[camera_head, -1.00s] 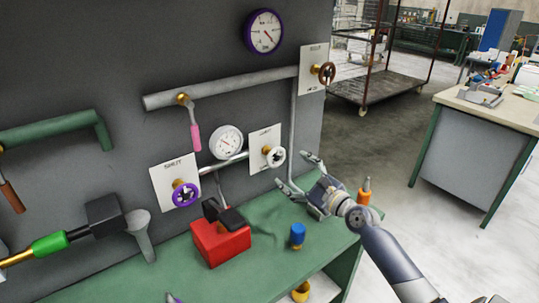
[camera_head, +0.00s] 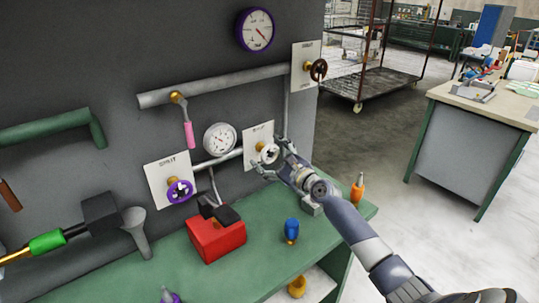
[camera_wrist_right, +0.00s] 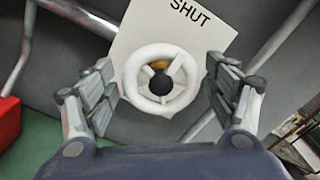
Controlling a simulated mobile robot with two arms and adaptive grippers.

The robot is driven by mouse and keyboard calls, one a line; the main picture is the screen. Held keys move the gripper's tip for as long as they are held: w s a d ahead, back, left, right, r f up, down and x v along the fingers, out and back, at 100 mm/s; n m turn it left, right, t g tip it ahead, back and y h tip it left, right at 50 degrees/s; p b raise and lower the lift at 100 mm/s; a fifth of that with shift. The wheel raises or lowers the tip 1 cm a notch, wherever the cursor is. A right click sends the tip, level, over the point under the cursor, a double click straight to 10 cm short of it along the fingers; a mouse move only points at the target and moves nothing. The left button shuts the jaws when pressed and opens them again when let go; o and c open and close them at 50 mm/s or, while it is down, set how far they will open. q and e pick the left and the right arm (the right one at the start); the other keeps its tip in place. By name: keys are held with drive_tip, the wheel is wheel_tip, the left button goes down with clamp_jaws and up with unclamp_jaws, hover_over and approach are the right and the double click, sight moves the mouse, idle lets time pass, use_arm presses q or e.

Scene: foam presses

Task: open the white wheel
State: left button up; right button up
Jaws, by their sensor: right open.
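The white wheel (camera_head: 269,153) is on a brass stem in front of a white plate (camera_head: 257,136) on the dark panel. In the right wrist view the wheel (camera_wrist_right: 162,80) shows whole, with spokes and a dark hub, and the plate behind it (camera_wrist_right: 200,32) reads SHUT. My right gripper (camera_head: 272,158) is open at the wheel. In the right wrist view its two fingers (camera_wrist_right: 164,97) stand to the left and right of the rim, with gaps visible on both sides. My left gripper is not in view.
A purple wheel (camera_head: 179,191) sits to the left, a brown wheel (camera_head: 318,70) above right. A gauge (camera_head: 220,139) is beside the white plate. On the green bench (camera_head: 262,252) below are a red block (camera_head: 216,238), a blue knob (camera_head: 291,230) and an orange-handled item (camera_head: 358,187).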

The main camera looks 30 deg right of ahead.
drive_tip(key=shift+s, duration=0.1)
drive_tip(key=c, duration=0.3)
drive_tip(key=shift+r, duration=0.1)
drive_tip(key=c, duration=0.8)
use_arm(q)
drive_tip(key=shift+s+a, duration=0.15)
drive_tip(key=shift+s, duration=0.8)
